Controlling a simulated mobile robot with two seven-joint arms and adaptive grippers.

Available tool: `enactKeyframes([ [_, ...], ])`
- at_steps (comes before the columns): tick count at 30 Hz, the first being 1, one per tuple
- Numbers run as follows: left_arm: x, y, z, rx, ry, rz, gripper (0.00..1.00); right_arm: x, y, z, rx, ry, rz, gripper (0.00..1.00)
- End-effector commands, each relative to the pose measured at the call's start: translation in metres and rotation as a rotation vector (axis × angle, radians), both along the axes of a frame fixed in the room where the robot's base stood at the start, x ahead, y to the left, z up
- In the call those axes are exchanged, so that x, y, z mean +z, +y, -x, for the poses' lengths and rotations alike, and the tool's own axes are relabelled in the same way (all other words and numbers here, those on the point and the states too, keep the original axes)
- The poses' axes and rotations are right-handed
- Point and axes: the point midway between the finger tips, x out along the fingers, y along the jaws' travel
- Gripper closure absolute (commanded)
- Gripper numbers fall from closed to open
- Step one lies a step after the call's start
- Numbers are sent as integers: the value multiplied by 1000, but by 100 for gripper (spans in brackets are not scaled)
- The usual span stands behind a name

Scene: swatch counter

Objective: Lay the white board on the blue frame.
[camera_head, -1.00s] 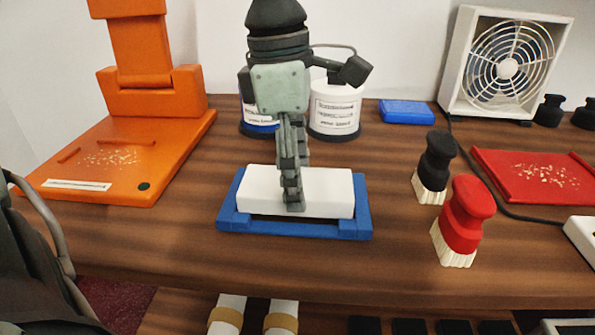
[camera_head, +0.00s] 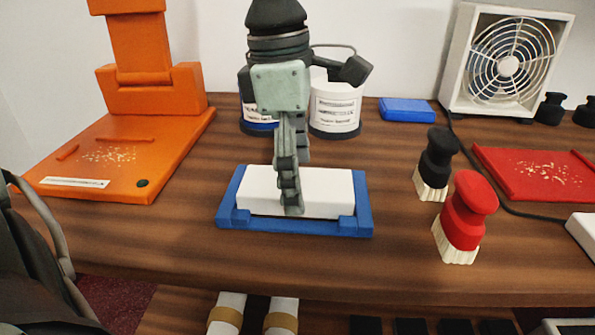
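The white board (camera_head: 325,190) lies flat within the outline of the blue frame (camera_head: 365,205), on the table left of centre. The frame's rails and front corner pieces show around it. The near fingertip is at the board's front edge. The far finger is mostly hidden, so I cannot tell whether the fingers still press on the board.
An orange stand (camera_head: 175,150) is at the left. White containers (camera_head: 334,108) stand behind the gripper. A black brush (camera_head: 436,160) and a red brush (camera_head: 466,210) stand right of the frame. A red tray (camera_head: 510,180), blue block (camera_head: 406,110) and fan (camera_head: 507,65) lie further right.

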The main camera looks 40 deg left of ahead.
Motion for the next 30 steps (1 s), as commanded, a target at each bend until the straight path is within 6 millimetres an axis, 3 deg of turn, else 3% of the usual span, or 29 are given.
enactKeyframes([
  [7,0,0,0,0,0,0,13,0,0,0,0,0,0,60],
  [11,10,1,0,1,-3,1,13,0,0,0,0,0,0,60],
  [24,97,10,5,0,-3,-1,13,0,0,0,0,0,0,60],
  [30,116,12,7,1,-1,0,13,0,0,0,0,0,0,60],
])
